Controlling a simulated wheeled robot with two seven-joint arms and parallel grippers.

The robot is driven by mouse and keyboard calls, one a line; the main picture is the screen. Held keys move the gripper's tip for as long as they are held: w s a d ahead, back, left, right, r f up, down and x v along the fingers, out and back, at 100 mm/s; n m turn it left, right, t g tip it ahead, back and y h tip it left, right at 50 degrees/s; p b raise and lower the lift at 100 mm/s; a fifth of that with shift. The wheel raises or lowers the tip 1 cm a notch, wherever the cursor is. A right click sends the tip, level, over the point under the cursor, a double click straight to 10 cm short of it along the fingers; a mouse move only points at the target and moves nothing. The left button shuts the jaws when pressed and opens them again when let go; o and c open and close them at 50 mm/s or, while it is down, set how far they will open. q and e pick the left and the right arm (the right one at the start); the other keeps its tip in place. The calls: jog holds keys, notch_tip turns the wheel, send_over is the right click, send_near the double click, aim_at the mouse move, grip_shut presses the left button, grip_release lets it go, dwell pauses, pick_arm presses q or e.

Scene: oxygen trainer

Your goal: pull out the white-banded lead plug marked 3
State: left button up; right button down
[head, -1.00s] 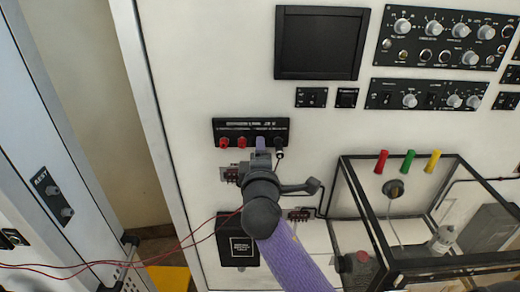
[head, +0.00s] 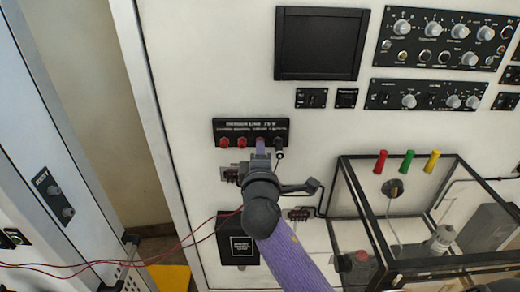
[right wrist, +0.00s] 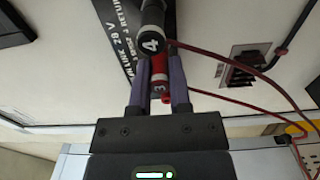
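The lead plug marked 3 (right wrist: 158,78) is red and shows in the right wrist view between the two purple fingers of my right gripper (right wrist: 160,84). The fingers lie close against both its sides with no clear gap, so the gripper looks shut on it. The plug still sits at the black socket strip (head: 230,125). Its white band is not clear to me. A black plug marked 4 (right wrist: 151,42) with a white ring is just beyond it. In the head view my right gripper (head: 261,148) reaches the strip and hides part of this plug. My left gripper is not in view.
Two other red plugs (head: 225,143) sit left of my fingers in the head view. Thin red leads (head: 160,257) run off to the left. A clear box with a black frame (head: 350,200) stands close on the right. A black box (head: 238,243) is below the gripper.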

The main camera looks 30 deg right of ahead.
jog(key=shift+s+a, duration=0.1)
jog(key=shift+s+a, duration=0.1)
jog(key=shift+s, duration=0.05)
jog(key=shift+p+v, duration=0.5)
jog(key=shift+v, duration=1.75)
